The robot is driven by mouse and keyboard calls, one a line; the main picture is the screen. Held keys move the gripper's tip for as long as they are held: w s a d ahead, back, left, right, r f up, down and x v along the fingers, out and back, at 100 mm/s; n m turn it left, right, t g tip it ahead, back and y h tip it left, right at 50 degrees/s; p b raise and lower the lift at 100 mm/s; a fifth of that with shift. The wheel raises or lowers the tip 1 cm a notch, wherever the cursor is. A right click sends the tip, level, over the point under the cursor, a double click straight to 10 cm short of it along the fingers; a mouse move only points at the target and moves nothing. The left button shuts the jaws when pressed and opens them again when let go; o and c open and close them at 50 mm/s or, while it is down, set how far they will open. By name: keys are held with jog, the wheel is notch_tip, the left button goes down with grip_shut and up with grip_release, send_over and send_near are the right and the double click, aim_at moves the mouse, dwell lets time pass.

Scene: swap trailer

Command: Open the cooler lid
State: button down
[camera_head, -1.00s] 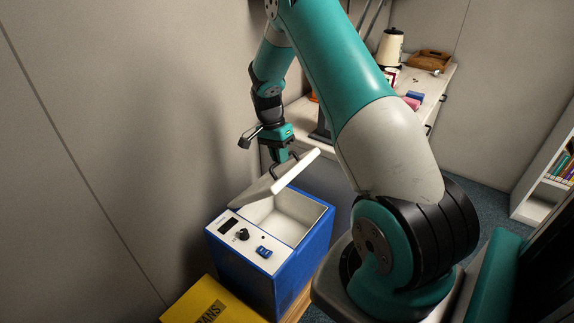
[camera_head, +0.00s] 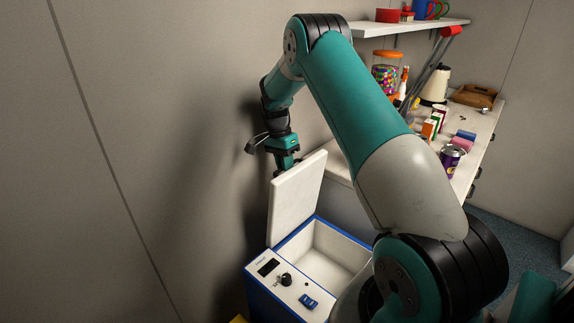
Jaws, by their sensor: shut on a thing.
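The blue cooler (camera_head: 262,297) with a white inside stands at the bottom centre. Its white lid (camera_head: 296,200) is raised nearly upright at the cooler's left back side, and the open interior shows. My gripper (camera_head: 282,168) is at the lid's top edge, behind it, shut on the lid's handle. The fingertips and the handle are mostly hidden by the lid.
A counter (camera_head: 483,130) at the back right holds a purple can (camera_head: 451,158), boxes, a kettle (camera_head: 435,86) and a brown basket (camera_head: 473,96). A shelf (camera_head: 410,25) with cups hangs above. The grey wall (camera_head: 150,150) is close behind my gripper.

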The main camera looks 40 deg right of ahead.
jog(key=shift+s+a+f, duration=0.1)
jog(key=shift+a+f, duration=0.1)
jog(key=shift+f, duration=0.25)
jog(key=c, duration=1.2)
grip_release()
jog(key=shift+d, duration=0.1)
jog(key=shift+o, duration=0.2)
jog(key=shift+r, duration=0.1)
jog(key=s+v, duration=0.2)
jog(key=v, duration=0.7)
jog(key=s+r+p+v, duration=0.1)
jog(key=s+v, duration=0.1)
jog(key=v, duration=0.8)
jog(key=shift+d+r, duration=0.15)
jog(key=shift+r, duration=0.05)
jog(key=shift+w, duration=0.1)
